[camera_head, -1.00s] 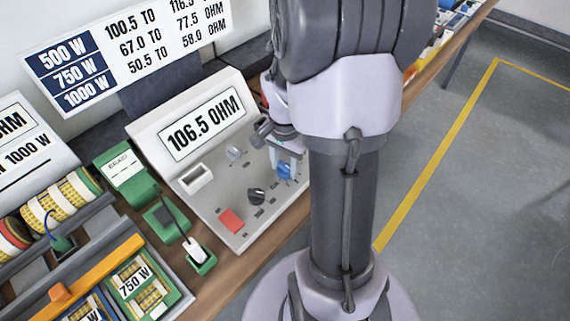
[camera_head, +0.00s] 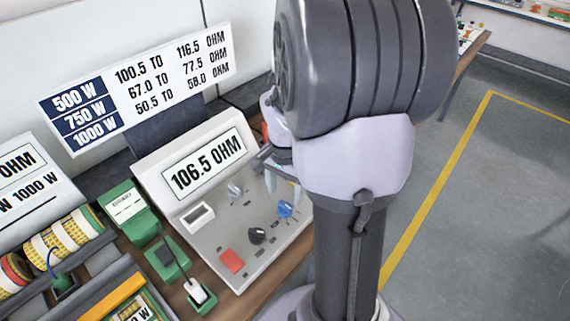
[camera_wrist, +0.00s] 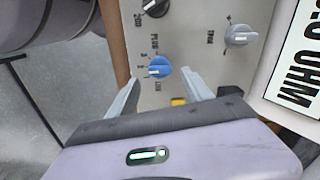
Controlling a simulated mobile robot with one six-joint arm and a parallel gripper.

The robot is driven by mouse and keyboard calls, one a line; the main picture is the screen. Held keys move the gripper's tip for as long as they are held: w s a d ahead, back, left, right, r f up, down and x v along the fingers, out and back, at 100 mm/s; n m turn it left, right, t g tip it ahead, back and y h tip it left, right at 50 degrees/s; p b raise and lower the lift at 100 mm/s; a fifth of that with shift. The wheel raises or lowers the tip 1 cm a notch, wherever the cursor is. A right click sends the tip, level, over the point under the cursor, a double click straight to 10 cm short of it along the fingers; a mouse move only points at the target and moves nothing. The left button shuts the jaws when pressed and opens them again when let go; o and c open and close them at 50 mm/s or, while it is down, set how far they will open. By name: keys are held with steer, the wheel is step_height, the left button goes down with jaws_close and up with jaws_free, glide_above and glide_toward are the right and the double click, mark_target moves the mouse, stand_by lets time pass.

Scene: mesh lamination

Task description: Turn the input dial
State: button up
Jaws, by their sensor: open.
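The grey-white meter box (camera_head: 205,248) has a sloped panel and a display reading 106.5 OHM. A blue dial (camera_head: 285,209) sits at the panel's right side. In the head view my gripper (camera_head: 283,186) is above the panel near the dial, partly hidden by my arm.
A black dial (camera_head: 257,236), a grey dial (camera_head: 235,190) and a red button (camera_head: 231,261) share the panel. Green fixtures (camera_head: 167,258) stand to its left. A wattage sign (camera_head: 140,85) stands behind. Open floor lies to the right.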

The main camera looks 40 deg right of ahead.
mark_target(285, 204)
step_height(285, 204, up, 12)
steer(key=p, duration=0.3)
steer(key=shift+f+p, duration=0.15)
steer(key=shift+p, duration=0.2)
steer(key=s+a+r+n+t+b, duration=0.1)
steer(key=s+a+r+n+t, duration=0.1)
steer(key=a, duration=0.6)
steer(key=s+a+r+n+t+y+b, duration=0.1)
steer(key=s+a+n+t, duration=0.1)
steer(key=a+n, duration=0.3)
steer(key=s+a+r+n+t+y+b, duration=0.1)
steer(key=s+a+r+n, duration=0.1)
steer(key=a, duration=0.9)
steer(key=shift+s+r+n+t, duration=0.35)
steer(key=shift+s+n+t, duration=0.05)
steer(key=shift+s+n, duration=0.55)
steer(key=shift+w, duration=0.1)
